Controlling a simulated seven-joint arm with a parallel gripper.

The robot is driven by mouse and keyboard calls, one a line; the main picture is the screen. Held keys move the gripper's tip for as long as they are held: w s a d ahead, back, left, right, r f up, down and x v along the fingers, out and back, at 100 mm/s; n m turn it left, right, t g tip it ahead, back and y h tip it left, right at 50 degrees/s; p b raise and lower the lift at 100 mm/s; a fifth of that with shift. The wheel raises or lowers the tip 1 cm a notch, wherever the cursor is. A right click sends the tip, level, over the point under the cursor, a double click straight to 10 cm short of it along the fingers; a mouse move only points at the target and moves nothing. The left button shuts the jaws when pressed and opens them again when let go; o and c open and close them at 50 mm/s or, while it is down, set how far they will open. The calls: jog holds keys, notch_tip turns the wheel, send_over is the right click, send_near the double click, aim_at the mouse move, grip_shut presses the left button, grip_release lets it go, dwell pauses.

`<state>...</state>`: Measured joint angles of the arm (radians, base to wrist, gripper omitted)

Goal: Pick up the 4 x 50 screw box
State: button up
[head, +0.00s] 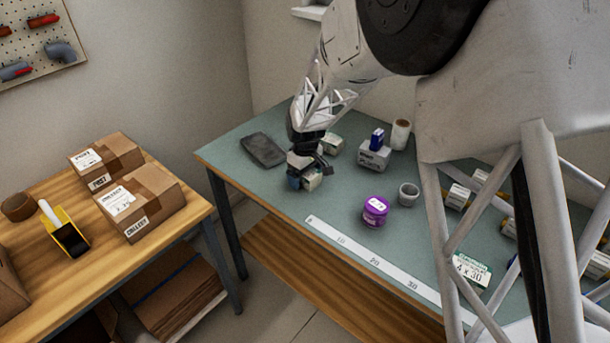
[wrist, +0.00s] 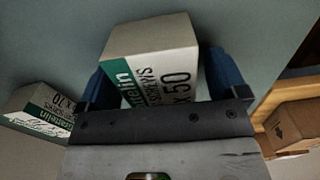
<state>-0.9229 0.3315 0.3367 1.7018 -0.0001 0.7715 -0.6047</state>
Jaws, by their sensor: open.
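The screw box marked "x 50" (wrist: 155,65), white and green with a grey end, shows in the wrist view between the two blue finger pads of my gripper (wrist: 163,82). The digit before the x is hidden by my gripper. In the head view my gripper (head: 306,176) is low over the far left of the green bench, with the pale box (head: 313,183) partly hidden at its fingers. My gripper is open around the box. I cannot tell whether the pads touch it.
Another green-and-white screw box (wrist: 38,112) lies close by, left in the wrist view. On the bench (head: 335,200) are a dark flat pad (head: 262,150), a purple tub (head: 376,211), a grey cup (head: 409,194) and a "4 x 30" box (head: 471,271). A ruler strip (head: 375,263) runs along the front edge.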

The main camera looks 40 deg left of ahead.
jog(key=c, duration=1.2)
jog(key=shift+r, duration=0.1)
jog(key=shift+r, duration=0.65)
notch_tip(320, 180, up, 2)
jog(key=shift+r, duration=0.1)
jog(key=s+d, duration=0.3)
jog(key=d, duration=0.1)
jog(key=s+d+r, duration=0.1)
jog(key=s+d, duration=0.2)
jog(key=d, duration=0.1)
jog(key=s+d, duration=0.4)
jog(key=shift+d+r, duration=0.15)
jog(key=shift+d, duration=0.15)
